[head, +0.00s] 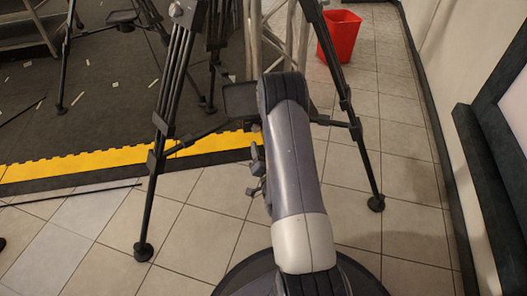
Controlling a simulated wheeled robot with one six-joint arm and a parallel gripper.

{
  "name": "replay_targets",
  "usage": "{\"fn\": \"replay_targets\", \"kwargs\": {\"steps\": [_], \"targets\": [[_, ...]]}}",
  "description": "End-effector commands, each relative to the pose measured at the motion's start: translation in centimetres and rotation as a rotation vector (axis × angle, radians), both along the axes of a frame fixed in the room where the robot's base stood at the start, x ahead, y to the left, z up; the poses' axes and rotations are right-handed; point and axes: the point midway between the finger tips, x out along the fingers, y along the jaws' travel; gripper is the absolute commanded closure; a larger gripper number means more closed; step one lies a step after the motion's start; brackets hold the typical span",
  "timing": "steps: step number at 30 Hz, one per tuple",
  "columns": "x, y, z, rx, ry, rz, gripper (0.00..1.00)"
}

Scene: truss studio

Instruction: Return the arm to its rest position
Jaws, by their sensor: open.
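My arm (295,165) is in the middle of the head view, its grey link running up from the dark base to a dark joint at the top. My gripper (256,175) shows only in part, as small dark pieces at the left side of that link. They stand apart, so it looks open, and I see nothing between them. The rest of the gripper is hidden behind the link.
A black tripod (152,190) stands close ahead, its legs spread to both sides of my arm. A red bin (339,38) is at the back. A wall with a dark-framed panel (490,150) runs along the right. Yellow edging (110,160) borders a dark mat. Tiles at right are clear.

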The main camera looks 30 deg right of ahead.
Motion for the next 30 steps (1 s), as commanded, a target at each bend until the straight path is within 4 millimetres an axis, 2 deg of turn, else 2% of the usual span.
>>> {"fn": "replay_targets", "kwargs": {"steps": [6,21,26,30], "targets": [[-1.4,0.4,0.0,0.000,0.000,0.000,0.49],[-1.4,0.4,0.0,0.000,-0.001,-0.001,0.49],[-0.5,0.1,-0.1,-0.002,-0.003,0.000,0.49],[1.6,-0.4,-0.1,-0.003,-0.006,0.000,0.49]]}}
